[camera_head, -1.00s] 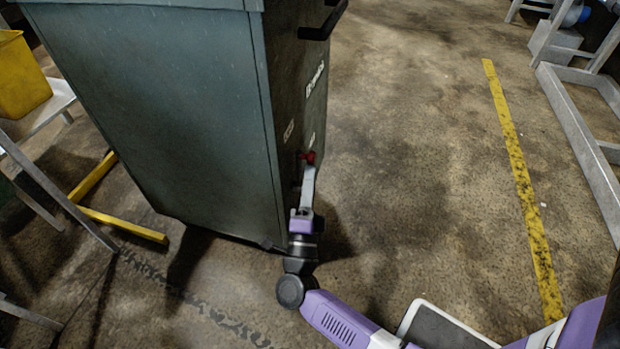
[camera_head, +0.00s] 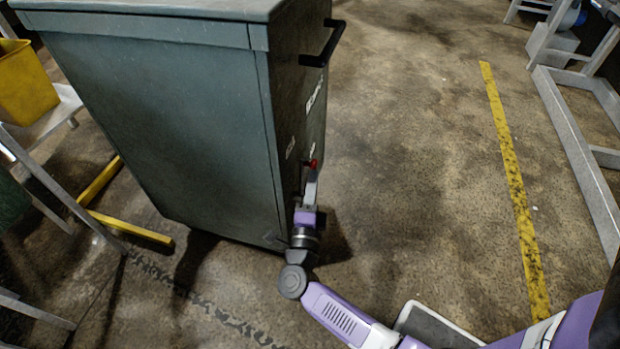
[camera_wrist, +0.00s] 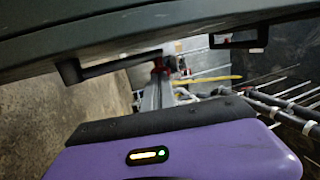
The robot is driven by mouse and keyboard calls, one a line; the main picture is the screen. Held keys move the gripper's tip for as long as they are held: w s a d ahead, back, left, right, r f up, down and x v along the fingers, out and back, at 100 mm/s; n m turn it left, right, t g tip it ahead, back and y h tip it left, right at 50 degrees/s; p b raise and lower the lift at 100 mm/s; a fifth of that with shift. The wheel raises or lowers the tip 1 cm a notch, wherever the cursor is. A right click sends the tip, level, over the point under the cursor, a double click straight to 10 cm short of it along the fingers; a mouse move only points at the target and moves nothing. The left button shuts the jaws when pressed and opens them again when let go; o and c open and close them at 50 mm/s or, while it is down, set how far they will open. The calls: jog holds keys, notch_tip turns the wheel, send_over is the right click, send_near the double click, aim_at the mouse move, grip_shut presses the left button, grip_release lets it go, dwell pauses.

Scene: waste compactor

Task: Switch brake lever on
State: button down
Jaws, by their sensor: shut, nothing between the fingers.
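The waste compactor (camera_head: 150,110) is a tall green-grey cabinet left of centre in the head view. A small red part (camera_head: 313,163), which looks like the brake lever, shows low on its right side. In the wrist view a red part (camera_wrist: 159,64) shows just beyond my fingertips. My gripper (camera_head: 312,176) is beside the compactor's right side with its grey fingers together and nothing between them. My gripper (camera_wrist: 157,80) also shows in the wrist view, its tips close to the red part. I cannot tell whether they touch it, and most of the lever is hidden.
A black handle (camera_head: 325,45) sticks out of the compactor's upper right side. A yellow bin (camera_head: 24,85) stands on a pale frame at the left.

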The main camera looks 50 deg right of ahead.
aim_at(316, 167)
jog(key=p, duration=0.2)
jog(key=d+r+g+y+p, duration=0.1)
jog(key=p, duration=0.1)
jog(key=w+d+y+p, duration=0.1)
jog(key=p, duration=0.1)
jog(key=shift+d+r+p, duration=0.25)
jog(key=shift+p, duration=0.15)
jog(key=shift+w+d+f+m+g+y+p, duration=0.15)
jog(key=shift+w+d+f+g+y+p, duration=0.4)
jog(key=shift+p, duration=1.05)
jog(key=shift+d+f+m+g+y+p, duration=0.3)
jog(key=shift+d+y+p, duration=0.55)
jog(key=shift+p, duration=0.75)
jog(key=shift+w+d+f+m+g+y+p, duration=0.1)
jog(key=shift+w+d+f+g+y+p, duration=0.15)
jog(key=shift+d+f+y+p, duration=0.9)
jog(key=shift+a+r+h+p, duration=0.25)
jog(key=shift+r+h+p, duration=0.2)
jog(key=shift+r+h, duration=0.2)
